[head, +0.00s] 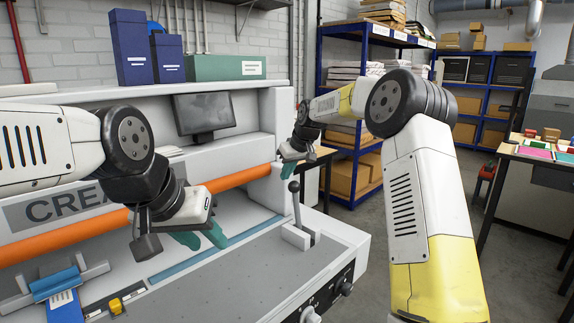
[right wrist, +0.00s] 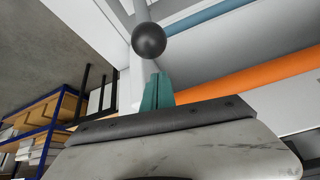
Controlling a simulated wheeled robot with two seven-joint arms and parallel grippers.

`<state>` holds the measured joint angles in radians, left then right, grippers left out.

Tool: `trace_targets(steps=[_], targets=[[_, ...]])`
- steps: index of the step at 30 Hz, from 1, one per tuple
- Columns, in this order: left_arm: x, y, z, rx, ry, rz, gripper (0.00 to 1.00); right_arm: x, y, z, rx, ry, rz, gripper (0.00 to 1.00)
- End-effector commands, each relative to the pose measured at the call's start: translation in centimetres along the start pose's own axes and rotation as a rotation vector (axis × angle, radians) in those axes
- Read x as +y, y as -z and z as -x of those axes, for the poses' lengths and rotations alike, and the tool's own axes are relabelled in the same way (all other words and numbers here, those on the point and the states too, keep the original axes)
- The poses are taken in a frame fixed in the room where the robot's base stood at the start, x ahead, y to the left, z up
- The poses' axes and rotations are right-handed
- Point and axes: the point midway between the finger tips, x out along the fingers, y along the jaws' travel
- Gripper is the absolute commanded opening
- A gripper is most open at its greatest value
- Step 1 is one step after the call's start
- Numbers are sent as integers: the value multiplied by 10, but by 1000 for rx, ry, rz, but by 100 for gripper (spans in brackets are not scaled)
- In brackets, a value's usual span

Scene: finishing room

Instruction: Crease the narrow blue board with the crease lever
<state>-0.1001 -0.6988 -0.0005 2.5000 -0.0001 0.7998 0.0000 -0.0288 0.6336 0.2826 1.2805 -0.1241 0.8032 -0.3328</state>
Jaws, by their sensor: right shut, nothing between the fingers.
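The crease lever (head: 297,205) stands nearly upright in its slotted block on the machine bed. Its dark ball knob (right wrist: 148,40) shows large in the right wrist view, just beyond my fingertips. My right gripper (head: 289,170) is shut and empty, close above and behind the knob; its teal fingers (right wrist: 157,92) are together, and I see no grip on the lever. My left gripper (head: 202,238) is open over the bed, its two teal fingers apart with nothing seen between them. A blue piece with a white label (head: 64,306) lies at the lower left; I cannot tell whether it is the narrow board.
A blue-teal strip (head: 215,250) runs along the bed below the orange roller (head: 60,240). A yellow slider (head: 115,306) sits at the front left. A small screen (head: 204,113) stands behind. Blue shelving (head: 364,50) and a table (head: 535,150) are to the right.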

Motion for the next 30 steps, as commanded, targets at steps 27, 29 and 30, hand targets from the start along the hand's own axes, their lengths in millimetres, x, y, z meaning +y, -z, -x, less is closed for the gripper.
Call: trace_targets(steps=[27, 29, 30], targets=[[1, -9, 6, 1, 0, 0, 36, 3, -29, 14, 43, 9, -5, 0], [2, -15, 9, 1, 0, 0, 36, 4, -33, 17, 67, 13, -9, 0], [3, -18, 11, 1, 0, 0, 36, 5, -35, 19, 85, 16, -9, 0]])
